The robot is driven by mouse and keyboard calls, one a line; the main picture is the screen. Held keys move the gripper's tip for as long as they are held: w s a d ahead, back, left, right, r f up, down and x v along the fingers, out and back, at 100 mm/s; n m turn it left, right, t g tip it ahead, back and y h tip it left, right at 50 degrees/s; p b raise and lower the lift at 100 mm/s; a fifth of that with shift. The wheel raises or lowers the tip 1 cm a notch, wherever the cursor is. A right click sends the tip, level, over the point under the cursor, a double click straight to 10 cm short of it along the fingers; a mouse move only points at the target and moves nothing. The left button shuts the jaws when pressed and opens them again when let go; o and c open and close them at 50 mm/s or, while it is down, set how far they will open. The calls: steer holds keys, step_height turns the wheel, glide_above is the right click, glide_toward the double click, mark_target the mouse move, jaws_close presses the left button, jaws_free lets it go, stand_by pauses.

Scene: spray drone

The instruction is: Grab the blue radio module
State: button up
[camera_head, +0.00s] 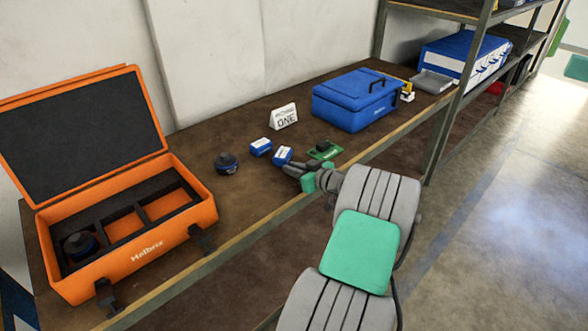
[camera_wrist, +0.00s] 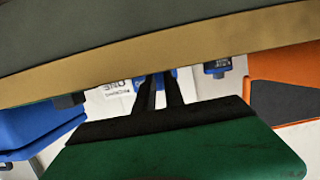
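Two small blue blocks with white tops lie on the brown workbench in the head view, a nearer one (camera_head: 283,155) and one (camera_head: 261,147) behind it to the left. They look like radio modules; no label is readable. My gripper (camera_head: 290,168) reaches over the bench's front edge, its dark fingers just in front of the nearer block. In the wrist view, which is upside down, the fingers (camera_wrist: 161,88) have a narrow gap between them. Blue (camera_wrist: 170,75) shows beyond and beside the tips; contact cannot be told.
A green circuit board (camera_head: 325,149) lies right of the fingers, and a dark round part (camera_head: 227,162) to the left. A white sign (camera_head: 284,117) and a blue case (camera_head: 354,99) stand behind. An open orange case (camera_head: 140,252) with foam compartments is at left.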

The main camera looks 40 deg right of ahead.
steer(key=o, duration=1.6)
